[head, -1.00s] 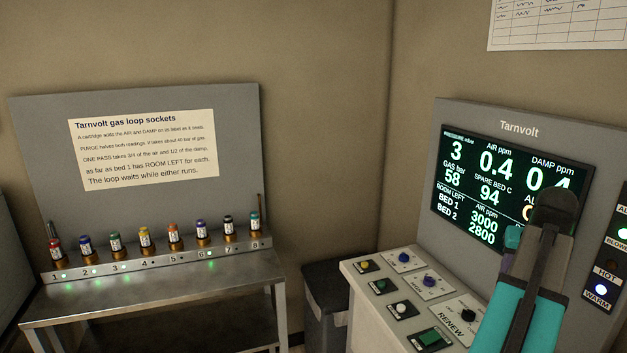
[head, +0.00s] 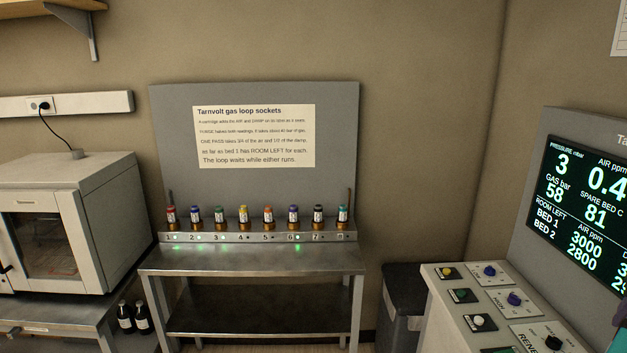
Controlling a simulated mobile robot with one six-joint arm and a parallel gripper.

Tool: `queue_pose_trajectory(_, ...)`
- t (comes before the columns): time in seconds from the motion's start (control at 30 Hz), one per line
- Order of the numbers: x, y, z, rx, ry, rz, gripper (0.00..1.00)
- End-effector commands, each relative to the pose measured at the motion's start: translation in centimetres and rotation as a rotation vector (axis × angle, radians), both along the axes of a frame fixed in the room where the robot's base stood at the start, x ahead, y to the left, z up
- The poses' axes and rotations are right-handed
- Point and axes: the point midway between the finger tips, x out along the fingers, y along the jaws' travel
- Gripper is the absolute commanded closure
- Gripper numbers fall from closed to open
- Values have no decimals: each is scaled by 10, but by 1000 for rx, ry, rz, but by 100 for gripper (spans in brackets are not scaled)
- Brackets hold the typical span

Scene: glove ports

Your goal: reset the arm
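Only a small dark and teal piece of my own arm shows at the lower right edge of the head view. My gripper is not in view, so its opening and anything in it are hidden. The Tarnvolt panel screen (head: 579,205) stands at the right, cut off by the picture edge. It reads pressure 3, gas 58, spare bed C 81, bed 1 3000 and bed 2 2800.
A control desk (head: 437,291) with knobs and buttons is at the lower right, beside a dark bin (head: 402,285). A steel bench (head: 250,261) holds a socket rail (head: 333,237) with several coloured cartridges. A white cabinet (head: 112,190) stands left.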

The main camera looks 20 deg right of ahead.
Motion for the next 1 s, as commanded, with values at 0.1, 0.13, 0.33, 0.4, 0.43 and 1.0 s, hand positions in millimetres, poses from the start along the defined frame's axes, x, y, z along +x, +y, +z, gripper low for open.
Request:
queue_pose_trajectory(0.1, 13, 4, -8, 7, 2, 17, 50)
queue_pose_trajectory(0.13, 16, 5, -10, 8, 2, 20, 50)
queue_pose_trajectory(0.33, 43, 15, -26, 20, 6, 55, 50)
queue_pose_trajectory(0.4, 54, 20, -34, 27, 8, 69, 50)
queue_pose_trajectory(0.43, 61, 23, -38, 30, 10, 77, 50)
queue_pose_trajectory(1.0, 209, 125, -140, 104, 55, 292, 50)
